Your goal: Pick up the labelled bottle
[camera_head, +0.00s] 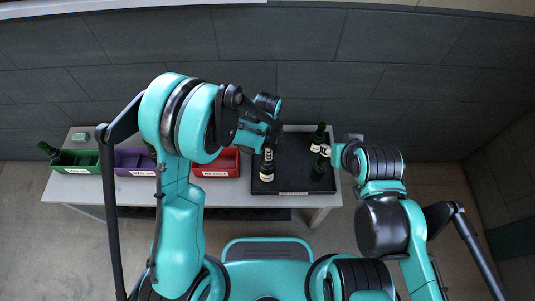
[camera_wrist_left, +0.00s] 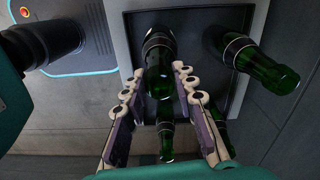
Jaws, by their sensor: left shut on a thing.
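A dark green bottle with a pale label (camera_head: 266,172) stands at the left side of the black tray, below my left gripper (camera_head: 268,140) in the head view. In the left wrist view, my left gripper (camera_wrist_left: 161,105) has its two fingers on either side of a green bottle (camera_wrist_left: 159,77) and is shut on it. The fingers hide part of the bottle. My right gripper (camera_head: 341,158) is by the tray's right edge, close to another bottle (camera_head: 321,163); its fingers are too small to read.
The black tray (camera_head: 293,188) holds other green bottles, one at the back right (camera_head: 319,134). Left of it on the table (camera_head: 85,185) are a red bin (camera_head: 212,171), a purple bin (camera_head: 133,171) and a green bin (camera_head: 75,170) with a bottle leaning out. A wall stands behind.

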